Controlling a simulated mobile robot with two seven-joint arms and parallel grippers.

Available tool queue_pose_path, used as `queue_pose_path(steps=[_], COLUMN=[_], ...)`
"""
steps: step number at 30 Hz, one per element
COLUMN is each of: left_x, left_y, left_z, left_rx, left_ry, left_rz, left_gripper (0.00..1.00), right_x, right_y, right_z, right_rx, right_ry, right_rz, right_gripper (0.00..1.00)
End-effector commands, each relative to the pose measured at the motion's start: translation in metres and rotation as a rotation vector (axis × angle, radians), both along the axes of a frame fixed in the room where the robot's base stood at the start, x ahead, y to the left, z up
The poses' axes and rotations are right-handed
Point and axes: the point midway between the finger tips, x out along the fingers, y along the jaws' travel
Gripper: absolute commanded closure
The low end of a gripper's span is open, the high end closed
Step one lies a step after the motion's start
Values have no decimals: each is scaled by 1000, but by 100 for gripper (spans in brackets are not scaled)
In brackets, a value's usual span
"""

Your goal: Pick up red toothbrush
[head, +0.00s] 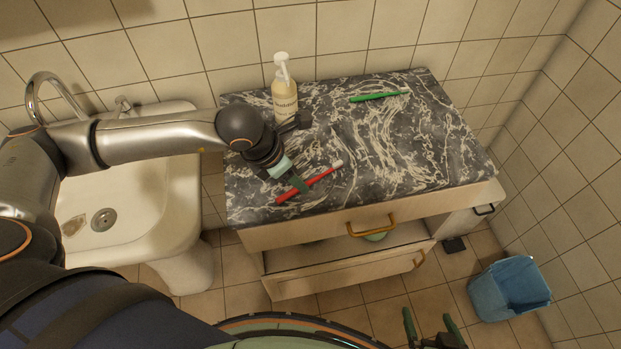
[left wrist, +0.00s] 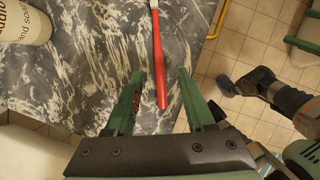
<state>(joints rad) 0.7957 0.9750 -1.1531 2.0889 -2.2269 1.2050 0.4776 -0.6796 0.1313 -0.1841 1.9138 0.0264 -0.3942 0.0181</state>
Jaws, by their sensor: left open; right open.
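The red toothbrush (head: 321,178) lies on the dark marble countertop (head: 400,150) near its front left edge, pale bristle head toward the back. My left gripper (head: 301,184) is open over the handle, and one finger covers part of it in the head view. In the left wrist view the red toothbrush (left wrist: 157,45) runs down between the open fingers of my left gripper (left wrist: 160,76); its handle end shows between them. I cannot tell the height gap between the fingers and the brush. My right gripper (head: 432,326) is open and empty, low over the floor.
A soap bottle (head: 285,97) stands beside my left forearm at the back left. A green toothbrush (head: 378,97) lies at the back. A white sink (head: 130,215) is on the left. A drawer front (head: 345,268) is below; a blue bin (head: 508,290) stands right.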

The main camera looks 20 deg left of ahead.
Motion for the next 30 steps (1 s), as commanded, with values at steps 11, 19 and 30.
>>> queue_pose_path(steps=[11,19,30], left_x=[11,11,11], left_y=[-6,-6,-6], left_z=[-33,-33,-32], left_rx=[0,-1,-1], left_ry=[0,1,1], left_rz=[-1,0,0], left_gripper=[46,60,100], right_x=[0,0,0], right_y=[0,0,0], right_z=[5,5,5], right_rx=[0,0,0], right_ry=[0,0,0], right_rz=[0,0,0], right_gripper=[0,0,0])
